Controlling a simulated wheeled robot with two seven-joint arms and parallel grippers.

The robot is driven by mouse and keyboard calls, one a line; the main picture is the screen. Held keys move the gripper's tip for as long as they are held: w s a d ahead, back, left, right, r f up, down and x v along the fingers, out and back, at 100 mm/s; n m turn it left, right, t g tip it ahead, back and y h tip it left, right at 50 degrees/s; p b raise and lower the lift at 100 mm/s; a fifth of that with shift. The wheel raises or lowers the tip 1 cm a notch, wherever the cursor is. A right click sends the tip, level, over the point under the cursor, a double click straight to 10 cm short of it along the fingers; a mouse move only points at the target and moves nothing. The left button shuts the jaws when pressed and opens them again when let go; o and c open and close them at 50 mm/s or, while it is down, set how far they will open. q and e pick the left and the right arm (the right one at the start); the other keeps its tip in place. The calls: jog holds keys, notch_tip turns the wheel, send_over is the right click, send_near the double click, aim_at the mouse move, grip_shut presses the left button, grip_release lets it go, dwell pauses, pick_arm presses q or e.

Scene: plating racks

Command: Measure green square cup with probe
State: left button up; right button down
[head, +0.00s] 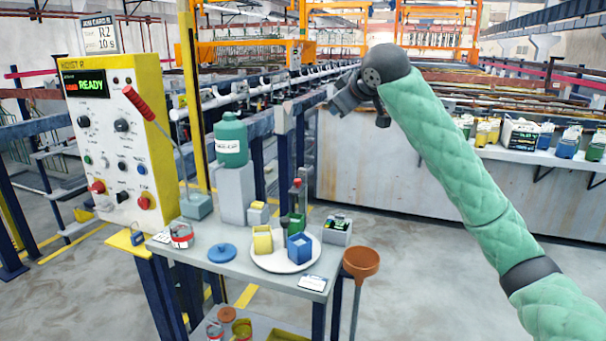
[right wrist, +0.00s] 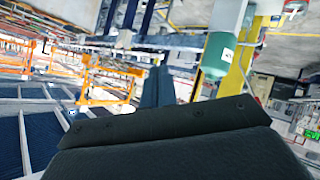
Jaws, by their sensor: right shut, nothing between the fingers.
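A green square cup (head: 296,222) is on the round white plate (head: 274,264), partly hidden behind the blue square cup (head: 299,248). A yellow square cup (head: 262,239) stands to its left on the same plate. A small meter with a dark display (head: 339,224) sits on a grey block right of the plate. A slim upright item with a red top (head: 297,188) stands behind the cups; I cannot tell whether it is the probe. My right gripper (head: 342,105) is shut and empty, raised high above and beyond the table. My left gripper is not in view.
The grey table (head: 210,268) also holds a blue lid (head: 222,252), a red-banded jar (head: 181,235) and a green bottle (head: 230,140) on a block. A yellow control panel (head: 105,140) stands left. A brown funnel (head: 361,262) is at the right edge. The floor right is clear.

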jog(key=w+g, duration=0.2)
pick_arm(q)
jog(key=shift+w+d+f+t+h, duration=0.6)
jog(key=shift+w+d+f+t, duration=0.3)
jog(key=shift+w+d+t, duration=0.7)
pick_arm(e)
jog(key=n+g+y+p, duration=0.1)
jog(key=n+g+y, duration=0.25)
jog(key=g, duration=0.25)
send_over(303, 171)
jog(key=s, duration=0.4)
jog(key=shift+m+y, duration=0.25)
jog(key=f, duration=1.5)
jog(key=shift+w+a, duration=0.15)
jog(key=shift+w, duration=0.1)
notch_tip(303, 171, down, 3)
jog(key=shift+f+p, duration=0.2)
jog(key=shift+p, duration=0.3)
jog(key=shift+f, duration=0.2)
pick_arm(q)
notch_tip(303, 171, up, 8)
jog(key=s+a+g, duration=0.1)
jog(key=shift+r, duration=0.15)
